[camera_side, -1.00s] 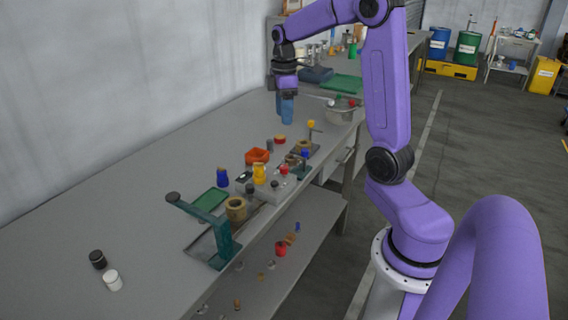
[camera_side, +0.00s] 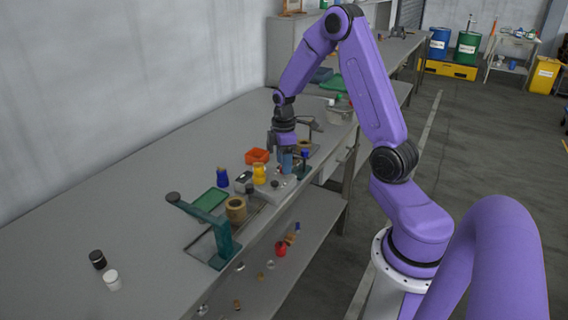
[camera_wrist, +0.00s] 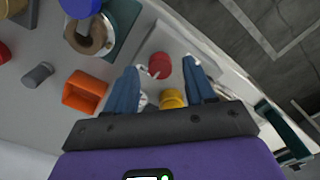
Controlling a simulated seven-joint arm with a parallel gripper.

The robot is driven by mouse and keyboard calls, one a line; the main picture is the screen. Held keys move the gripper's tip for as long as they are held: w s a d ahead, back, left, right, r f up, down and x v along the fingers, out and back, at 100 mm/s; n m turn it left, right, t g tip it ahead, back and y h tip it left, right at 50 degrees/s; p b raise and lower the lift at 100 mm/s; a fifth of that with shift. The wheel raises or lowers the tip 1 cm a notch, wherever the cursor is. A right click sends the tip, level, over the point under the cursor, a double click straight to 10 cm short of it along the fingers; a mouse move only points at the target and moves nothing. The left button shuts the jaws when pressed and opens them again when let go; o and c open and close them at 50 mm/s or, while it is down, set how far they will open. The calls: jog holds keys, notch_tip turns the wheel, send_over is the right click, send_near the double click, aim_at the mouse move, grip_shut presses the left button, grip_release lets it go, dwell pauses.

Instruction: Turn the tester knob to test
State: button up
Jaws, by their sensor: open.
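The pale grey box that looks like the tester (camera_side: 285,190) sits near the bench's front edge. In the wrist view a red round cap or knob (camera_wrist: 160,65) and a yellow piece (camera_wrist: 172,98) lie between my fingers. My gripper (camera_side: 288,164) points down over the box's far end, open and empty; its blue fingers also show in the wrist view (camera_wrist: 161,85). The fingers hide the red piece in the side view. I cannot read any marking on the tester.
A green stand (camera_side: 222,240) with an overhanging arm is nearer. A brown ring (camera_wrist: 89,35) sits on a stand. The bench's left part is mostly clear.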

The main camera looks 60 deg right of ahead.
jog(key=shift+f, duration=0.6)
grip_shut()
